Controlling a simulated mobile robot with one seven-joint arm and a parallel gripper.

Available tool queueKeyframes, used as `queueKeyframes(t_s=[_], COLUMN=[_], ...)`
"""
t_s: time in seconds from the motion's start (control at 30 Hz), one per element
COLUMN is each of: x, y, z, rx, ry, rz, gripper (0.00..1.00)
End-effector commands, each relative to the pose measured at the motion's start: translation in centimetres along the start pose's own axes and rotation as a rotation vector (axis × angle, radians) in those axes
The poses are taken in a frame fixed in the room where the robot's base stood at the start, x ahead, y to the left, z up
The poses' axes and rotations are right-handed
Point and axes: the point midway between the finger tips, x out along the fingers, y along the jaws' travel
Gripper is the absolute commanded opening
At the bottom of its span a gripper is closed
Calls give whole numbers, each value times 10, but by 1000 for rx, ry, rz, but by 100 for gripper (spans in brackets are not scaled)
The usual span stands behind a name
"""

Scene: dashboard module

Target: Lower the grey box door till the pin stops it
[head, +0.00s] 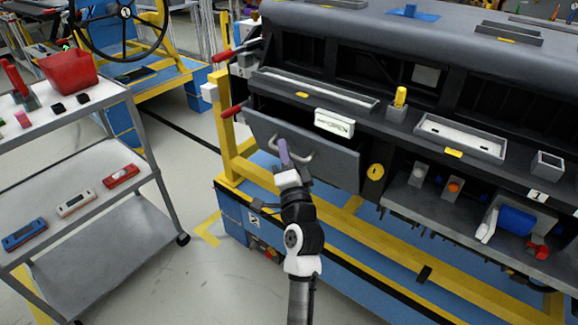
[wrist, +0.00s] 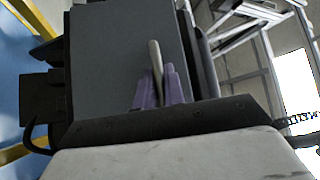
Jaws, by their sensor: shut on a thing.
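The grey box door (head: 335,168) is a flat panel on the front of the dashboard module, at the left below the ledge. It leans outward at its top edge, and a dark gap shows above it. A light curved handle (head: 303,155) stands out from its face. My gripper (head: 284,153), with purple fingers, is shut on this handle. In the wrist view the door (wrist: 120,60) fills the middle, and the handle (wrist: 155,58) stands between the purple fingers (wrist: 160,88). I cannot make out the pin in either view.
A yellow frame (head: 235,160) with red-handled clamps (head: 232,110) stands at the left. A grey trolley (head: 85,165) with several tools stands farther left. Clear floor (head: 190,190) lies between.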

Motion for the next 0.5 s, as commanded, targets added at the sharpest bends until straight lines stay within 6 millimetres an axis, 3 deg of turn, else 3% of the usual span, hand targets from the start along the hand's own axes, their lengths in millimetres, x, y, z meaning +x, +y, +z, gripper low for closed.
queueKeyframes(t_s=[0.03,0.5], x=[-5,-22], y=[8,11], z=[5,22], rx=[-16,-42], ry=[0,-2], rz=[-19,-41], gripper=[0,0])
